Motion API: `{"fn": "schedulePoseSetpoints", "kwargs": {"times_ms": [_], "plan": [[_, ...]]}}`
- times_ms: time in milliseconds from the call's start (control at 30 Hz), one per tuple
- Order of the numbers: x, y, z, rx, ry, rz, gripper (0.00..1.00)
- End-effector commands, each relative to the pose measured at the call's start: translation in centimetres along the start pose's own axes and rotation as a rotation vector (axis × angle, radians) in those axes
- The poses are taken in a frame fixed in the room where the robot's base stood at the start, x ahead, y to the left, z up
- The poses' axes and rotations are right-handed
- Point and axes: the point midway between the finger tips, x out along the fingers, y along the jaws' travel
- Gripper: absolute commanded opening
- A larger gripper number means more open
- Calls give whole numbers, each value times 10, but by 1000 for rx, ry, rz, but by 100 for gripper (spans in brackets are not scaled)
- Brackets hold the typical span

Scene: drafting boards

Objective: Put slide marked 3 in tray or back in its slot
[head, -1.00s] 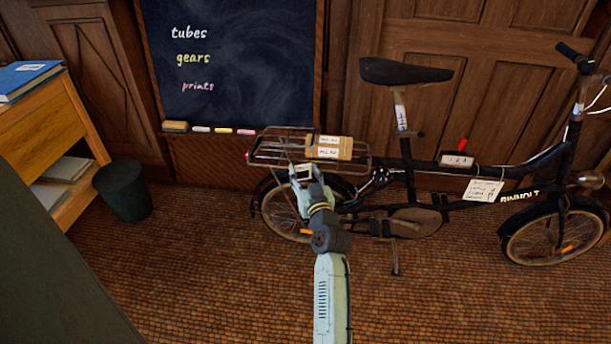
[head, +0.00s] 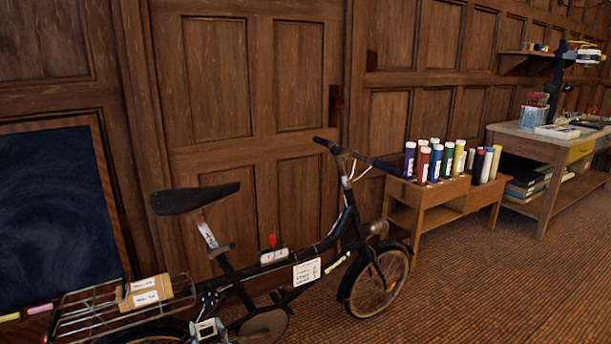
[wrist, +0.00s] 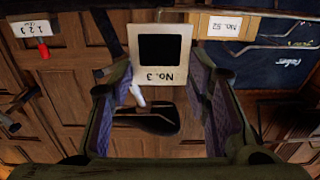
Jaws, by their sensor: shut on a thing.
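The slide marked No. 3 (wrist: 160,52) is a pale square frame with a dark window. It shows upside down in the wrist view, between the fingers of my gripper (wrist: 160,82). My gripper is shut on it and holds it up in the air. In the head view, a pale part of my gripper (head: 207,329) shows at the bottom edge, in front of the bicycle. I cannot make out a slide slot. A flat white item (head: 558,131) lies on the workbench at the far right, too small to tell whether it is a tray.
A black bicycle (head: 338,234) with a parcel (head: 146,293) on its rear rack stands close by. A chalkboard (head: 52,210) is at left. A low wooden stand (head: 437,194) holds several coloured tubes. The workbench (head: 530,141) is beyond it. The floor at lower right is clear.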

Motion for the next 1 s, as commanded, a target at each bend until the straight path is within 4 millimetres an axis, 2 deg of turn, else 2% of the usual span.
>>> {"fn": "schedulePoseSetpoints", "kwargs": {"times_ms": [33,200,300,400,500,600,1000], "plan": [[-10,33,10,1,-5,66,31],[-50,122,33,3,-2,259,31],[-76,164,45,4,0,360,31],[-100,196,54,4,3,442,31],[-117,217,59,4,7,499,31],[-127,227,62,4,10,530,31],[-131,231,63,2,11,541,31]]}}
